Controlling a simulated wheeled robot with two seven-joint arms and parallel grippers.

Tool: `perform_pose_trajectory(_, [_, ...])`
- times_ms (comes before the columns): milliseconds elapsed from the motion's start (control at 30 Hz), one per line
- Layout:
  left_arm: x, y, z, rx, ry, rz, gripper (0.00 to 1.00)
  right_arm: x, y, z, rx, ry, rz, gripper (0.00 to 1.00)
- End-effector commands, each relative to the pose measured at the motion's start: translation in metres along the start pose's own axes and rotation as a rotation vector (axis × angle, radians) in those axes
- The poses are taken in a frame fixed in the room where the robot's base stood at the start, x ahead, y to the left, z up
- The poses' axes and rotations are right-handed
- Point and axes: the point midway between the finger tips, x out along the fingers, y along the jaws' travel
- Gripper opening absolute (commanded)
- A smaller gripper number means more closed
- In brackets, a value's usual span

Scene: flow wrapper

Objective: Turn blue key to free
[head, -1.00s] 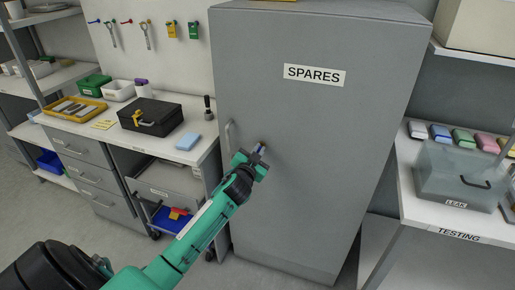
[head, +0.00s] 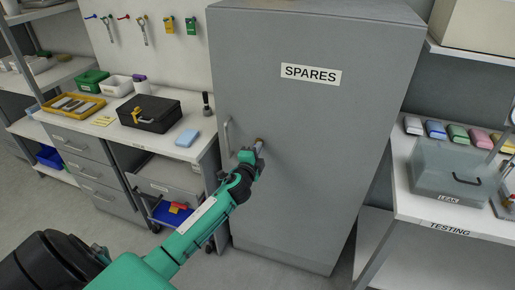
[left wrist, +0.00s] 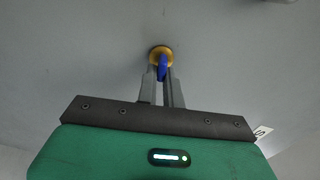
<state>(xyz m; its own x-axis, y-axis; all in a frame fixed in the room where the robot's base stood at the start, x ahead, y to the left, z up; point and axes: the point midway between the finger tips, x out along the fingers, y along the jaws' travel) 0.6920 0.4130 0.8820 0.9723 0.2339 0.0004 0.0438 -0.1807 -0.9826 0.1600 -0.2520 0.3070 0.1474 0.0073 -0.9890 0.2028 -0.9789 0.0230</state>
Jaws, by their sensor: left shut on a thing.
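The blue key (left wrist: 162,67) sits in a round brass lock (left wrist: 161,53) on the door of the grey SPARES cabinet (head: 310,150). My left gripper (left wrist: 163,80) is shut on the key, with one finger on each side of it. In the head view the left gripper (head: 254,150) is at the door, right of the upright handle (head: 227,137), and mostly covers the key. The cabinet door is closed. My right gripper is not in view.
On the right, the TESTING bench (head: 450,228) bears a clear LEAK box (head: 450,170). The floor before the cabinet is clear.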

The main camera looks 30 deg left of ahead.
Motion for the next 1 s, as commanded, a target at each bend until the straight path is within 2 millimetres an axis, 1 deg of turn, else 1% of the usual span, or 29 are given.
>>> perform_pose_trajectory(200, [-0.0001,0.0009,-0.0008,0.120,0.002,0.000,0.00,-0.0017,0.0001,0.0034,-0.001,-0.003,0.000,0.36])
perform_pose_trajectory(400, [-0.0001,0.0018,-0.0007,0.181,0.002,0.000,0.00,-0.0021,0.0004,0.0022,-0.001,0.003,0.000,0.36])
perform_pose_trajectory(933, [-0.0002,0.0027,-0.0007,0.203,0.002,0.000,0.00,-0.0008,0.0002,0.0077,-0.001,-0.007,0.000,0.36])
perform_pose_trajectory(967, [-0.0002,0.0027,-0.0007,0.203,0.002,0.000,0.10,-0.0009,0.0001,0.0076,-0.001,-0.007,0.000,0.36])
perform_pose_trajectory(1000, [-0.0002,0.0027,-0.0006,0.203,0.002,0.000,0.18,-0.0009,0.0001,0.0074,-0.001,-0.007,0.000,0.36])
